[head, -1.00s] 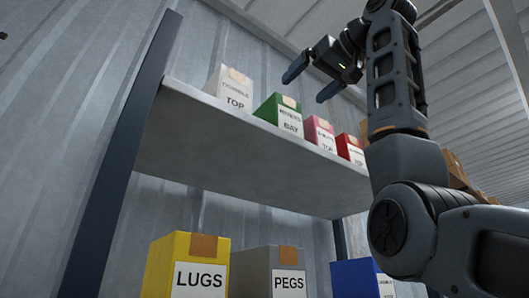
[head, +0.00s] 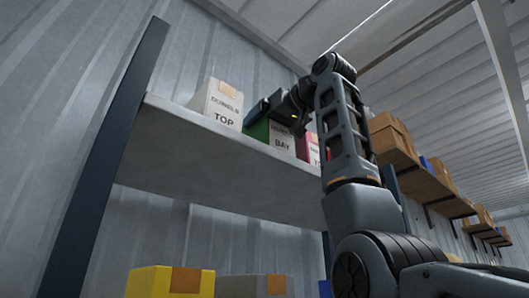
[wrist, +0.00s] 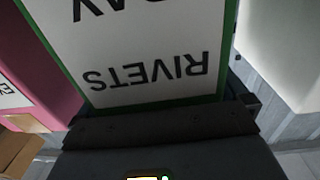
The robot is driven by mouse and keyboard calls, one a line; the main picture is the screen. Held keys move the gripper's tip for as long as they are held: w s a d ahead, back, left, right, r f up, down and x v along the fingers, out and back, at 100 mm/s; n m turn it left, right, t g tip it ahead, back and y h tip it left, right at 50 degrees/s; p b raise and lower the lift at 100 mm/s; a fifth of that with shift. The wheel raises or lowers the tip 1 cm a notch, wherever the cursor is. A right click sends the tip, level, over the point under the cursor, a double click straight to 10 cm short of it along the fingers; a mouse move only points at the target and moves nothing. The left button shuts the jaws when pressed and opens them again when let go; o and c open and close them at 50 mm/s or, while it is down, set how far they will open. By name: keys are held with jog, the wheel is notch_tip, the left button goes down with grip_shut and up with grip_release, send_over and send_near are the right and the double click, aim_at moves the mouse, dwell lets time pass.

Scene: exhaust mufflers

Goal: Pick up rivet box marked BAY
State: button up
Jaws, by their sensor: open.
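The green rivet box (head: 283,143) stands on the upper shelf, with a white label reading BAY in the head view. In the wrist view its label (wrist: 150,55) fills the middle, upside down, with RIVETS and part of BAY legible. My gripper (head: 278,117) is open at the top of this box, one dark finger near its upper left and the other toward its right. The gripper covers part of the box's top, so I cannot tell whether the fingers touch it.
A white box marked DOWELS TOP (head: 217,104) stands close on the left. A pink box (head: 308,147) stands close on the right, partly behind my arm. The shelf's front edge (head: 215,137) is below. Yellow (head: 170,283) and grey boxes (head: 250,287) stand lower down.

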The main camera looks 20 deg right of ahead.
jog(key=shift+c, duration=0.2)
jog(key=c, duration=1)
jog(key=shift+c, duration=0.7)
jog(key=shift+r, duration=0.1)
